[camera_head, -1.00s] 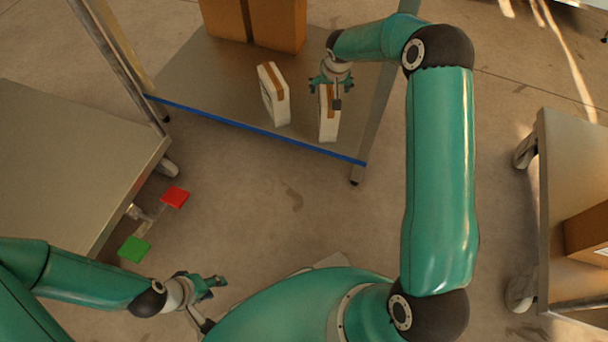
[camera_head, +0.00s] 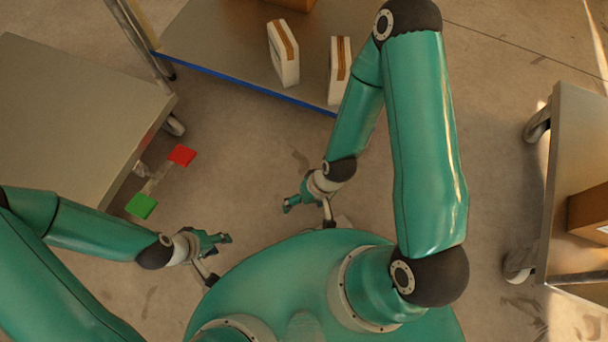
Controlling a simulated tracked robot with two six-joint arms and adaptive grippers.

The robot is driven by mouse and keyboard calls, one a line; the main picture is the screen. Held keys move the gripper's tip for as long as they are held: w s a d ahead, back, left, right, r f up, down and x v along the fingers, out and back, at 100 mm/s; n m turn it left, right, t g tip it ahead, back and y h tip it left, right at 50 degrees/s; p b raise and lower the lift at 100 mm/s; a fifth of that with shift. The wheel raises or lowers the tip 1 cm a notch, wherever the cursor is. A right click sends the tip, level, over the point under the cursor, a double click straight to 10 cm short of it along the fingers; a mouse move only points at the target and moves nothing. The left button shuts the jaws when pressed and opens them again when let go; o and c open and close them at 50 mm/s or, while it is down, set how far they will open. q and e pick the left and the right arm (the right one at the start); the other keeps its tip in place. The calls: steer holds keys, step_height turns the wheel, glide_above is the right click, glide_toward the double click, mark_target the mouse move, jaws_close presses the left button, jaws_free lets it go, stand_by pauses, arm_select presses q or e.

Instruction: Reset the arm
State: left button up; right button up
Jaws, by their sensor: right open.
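My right gripper (camera_head: 294,203) is open and empty, folded back over the floor close to my body. Its arm bends down from the upper right. My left gripper (camera_head: 222,239) is also close to my body, further left, over bare floor. I see nothing held in it, but its finger gap is too small to judge. Both grippers are apart from the boxes.
Two white boxes with brown tape, a left one (camera_head: 284,55) and a right one (camera_head: 337,85), stand on the blue-edged shelf (camera_head: 215,50). A metal table (camera_head: 75,110) is at left, with red (camera_head: 182,155) and green (camera_head: 141,205) pedals nearby. A cart (camera_head: 575,130) stands at right.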

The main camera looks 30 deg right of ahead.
step_height(320, 180, up, 32)
steer(key=p, duration=3.2)
steer(key=shift+r, duration=0.2)
steer(key=shift+w, duration=0.1)
